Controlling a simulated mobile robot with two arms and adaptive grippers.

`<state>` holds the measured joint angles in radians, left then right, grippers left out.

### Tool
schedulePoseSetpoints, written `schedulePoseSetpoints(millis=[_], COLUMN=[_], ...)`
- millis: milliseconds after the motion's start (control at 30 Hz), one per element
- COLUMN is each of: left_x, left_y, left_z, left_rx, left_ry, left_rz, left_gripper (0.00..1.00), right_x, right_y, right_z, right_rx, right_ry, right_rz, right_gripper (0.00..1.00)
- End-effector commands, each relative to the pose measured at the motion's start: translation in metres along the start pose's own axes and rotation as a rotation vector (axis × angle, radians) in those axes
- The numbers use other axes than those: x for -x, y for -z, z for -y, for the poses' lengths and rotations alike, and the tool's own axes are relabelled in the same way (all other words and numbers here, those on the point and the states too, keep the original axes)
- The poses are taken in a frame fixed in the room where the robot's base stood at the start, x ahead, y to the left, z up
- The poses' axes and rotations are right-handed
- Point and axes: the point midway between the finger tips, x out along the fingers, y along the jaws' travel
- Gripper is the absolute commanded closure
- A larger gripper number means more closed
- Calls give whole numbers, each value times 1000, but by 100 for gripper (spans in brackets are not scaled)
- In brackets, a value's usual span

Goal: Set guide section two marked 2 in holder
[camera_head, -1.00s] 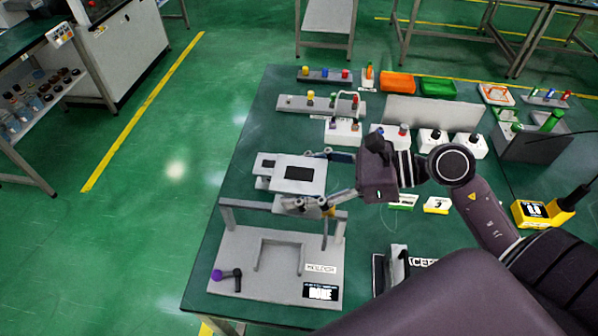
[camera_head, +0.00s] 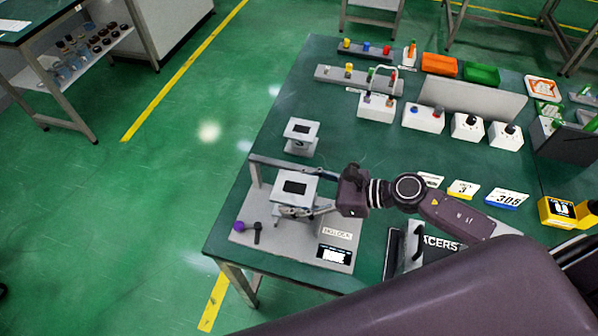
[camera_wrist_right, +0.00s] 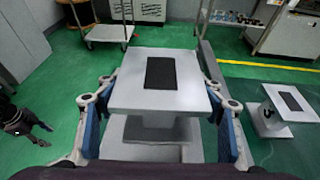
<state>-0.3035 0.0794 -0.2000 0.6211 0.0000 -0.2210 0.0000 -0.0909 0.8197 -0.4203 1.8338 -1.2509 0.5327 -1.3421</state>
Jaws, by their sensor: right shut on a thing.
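A light grey guide section (camera_head: 306,188) with a black rectangle on top is held by my right gripper (camera_head: 300,208). It also shows in the right wrist view (camera_wrist_right: 125,92), with the blue finger pads of the right gripper (camera_wrist_right: 160,102) on either side. No mark 2 can be read on it. The grey holder, a base plate (camera_head: 345,241) with a raised bar, lies under the held section. The section appears above the plate; whether it touches the holder is hidden.
A similar grey piece with a black top (camera_head: 301,142) stands on the green table behind the holder. A purple knob (camera_head: 239,226) is at the plate's left end. White control boxes (camera_head: 423,118) and a grey panel (camera_head: 470,101) stand farther back. Yellow and blue tags lie to the right.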

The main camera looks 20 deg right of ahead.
Motion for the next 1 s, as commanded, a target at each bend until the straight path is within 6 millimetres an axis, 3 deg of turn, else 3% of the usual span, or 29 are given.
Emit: schedulePoseSetpoints(millis=[100, 433, 867, 1000], left_x=[12, 19, 10, -1], left_y=[-4, 0, 6, 5], left_z=[0, 1, 1, 1], left_rx=[0, 0, 0, 0], left_ry=[0, 0, 1, 1], left_rz=[7, 2, -7, -7], left_gripper=[54, 54, 54, 54], right_x=[-4, -8, -13, -16], right_y=[14, 41, 56, 64], right_z=[0, -1, -1, -1], right_rx=[-10, -13, -14, -12], right_ry=[16, 35, 35, 35], right_rz=[3, 5, 6, 6], right_gripper=[78, 78, 78, 78])
